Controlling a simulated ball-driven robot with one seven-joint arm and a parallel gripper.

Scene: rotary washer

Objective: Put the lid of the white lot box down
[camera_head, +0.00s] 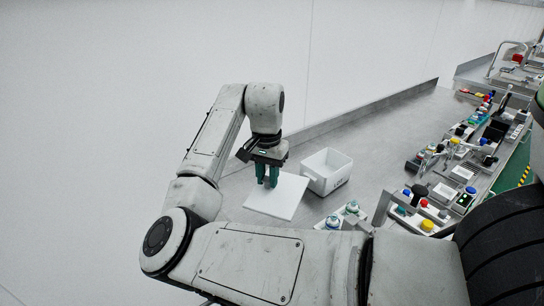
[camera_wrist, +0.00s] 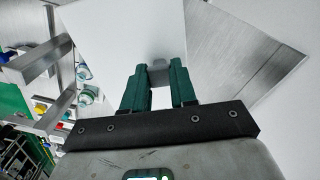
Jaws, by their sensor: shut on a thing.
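The white lid (camera_head: 281,201) is a flat square plate over the metal counter, left of the open white lot box (camera_head: 327,171). My gripper (camera_head: 267,183) points down at the lid with its green fingers shut on it. In the wrist view the fingers (camera_wrist: 159,85) close on a small grey grip on the white lid (camera_wrist: 130,30). I cannot tell whether the lid touches the counter or hangs just above it. The box stands upright with its top open and dark lettering on its side.
Bottles with teal and white tops (camera_head: 342,217) stand in front of the box. Control panels with coloured buttons (camera_head: 428,224) line the right side. A raised metal edge (camera_head: 360,110) runs along the back of the counter (camera_head: 375,125), which is clear behind the box.

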